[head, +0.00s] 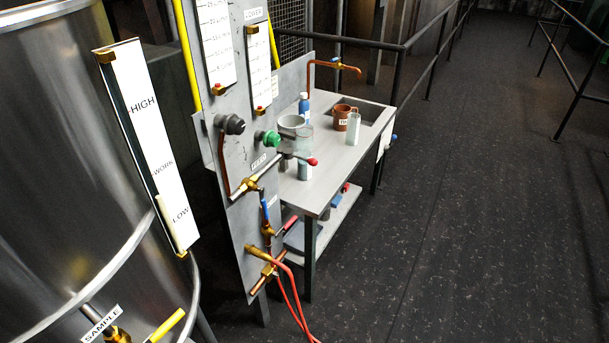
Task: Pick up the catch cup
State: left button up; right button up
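I cannot tell for sure which vessel is the catch cup. On the grey work table (330,180) stand a brown cup (341,122) with a white label, a clear tall cylinder (353,130) in front of it, and a pale grey round pot (290,121). A clear vessel (305,168) stands nearer the table's left side, partly behind the valve handle. The label on the brown cup is too small to read fully. Neither of my grippers is in view.
A blue bottle (304,108) stands behind the pot. The gauge panel (240,210) with valves and red hoses (292,300) blocks the table's left side. A steel tank (70,150) fills the left. Open floor (450,200) lies right; a railing (562,65) stands far right.

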aim_at(303, 169)
jog(key=i+l+u, duration=0.2)
jog(key=u, duration=0.2)
jog(key=i+l+u, duration=0.3)
jog(key=u, duration=0.15)
jog(key=i+l+u, duration=0.4)
jog(key=k, duration=0.1)
